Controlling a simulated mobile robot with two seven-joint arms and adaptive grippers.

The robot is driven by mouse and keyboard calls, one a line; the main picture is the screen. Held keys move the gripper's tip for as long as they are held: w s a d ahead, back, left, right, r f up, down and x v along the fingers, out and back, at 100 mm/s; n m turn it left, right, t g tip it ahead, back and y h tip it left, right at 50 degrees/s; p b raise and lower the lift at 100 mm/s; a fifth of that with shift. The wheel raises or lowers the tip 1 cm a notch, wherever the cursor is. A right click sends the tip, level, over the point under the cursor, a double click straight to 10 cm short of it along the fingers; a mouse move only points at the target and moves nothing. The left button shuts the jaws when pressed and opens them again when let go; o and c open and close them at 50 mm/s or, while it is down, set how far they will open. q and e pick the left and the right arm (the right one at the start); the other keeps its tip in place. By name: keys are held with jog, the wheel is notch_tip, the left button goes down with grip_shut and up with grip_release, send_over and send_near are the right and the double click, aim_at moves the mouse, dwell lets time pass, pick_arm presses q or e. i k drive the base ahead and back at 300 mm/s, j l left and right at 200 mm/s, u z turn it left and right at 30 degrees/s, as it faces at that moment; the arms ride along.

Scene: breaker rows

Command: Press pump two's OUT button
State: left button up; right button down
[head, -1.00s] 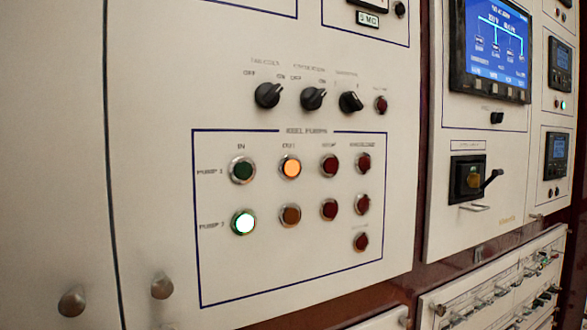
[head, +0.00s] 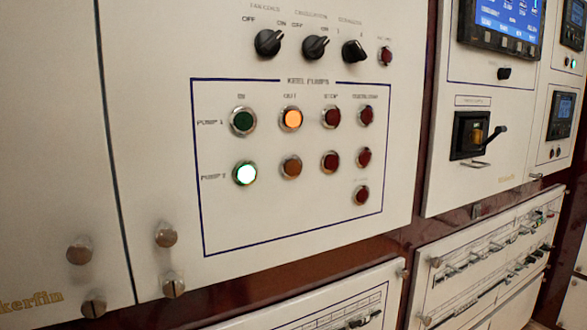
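The keel pumps panel (head: 292,215) fills the middle of the head view, inside a dark blue outline. Pump two's OUT button (head: 291,167) is a dull, unlit amber button in the lower row, second from the left. To its left, pump two's IN button (head: 245,173) glows bright green-white. Above, pump one's OUT button (head: 291,119) glows orange and pump one's IN button (head: 243,121) is dark green. Pump two's STOP button (head: 330,161) is dark red, just right of its OUT button. Neither gripper shows in the view.
Several black rotary knobs (head: 316,47) sit above the pump outline. Metal knobs (head: 166,235) stick out at the lower left. To the right are a blue screen (head: 505,17) and a black switch with a lever (head: 470,135). Nothing stands in front of the buttons.

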aim_at(292, 167)
jog(key=l+u, duration=0.15)
jog(key=l, duration=0.5)
jog(key=l+u, duration=0.15)
jog(key=l, duration=0.55)
jog(key=k+l+u, duration=0.15)
jog(key=l, duration=0.5)
jog(key=i+j, duration=0.1)
jog(key=j, duration=0.25)
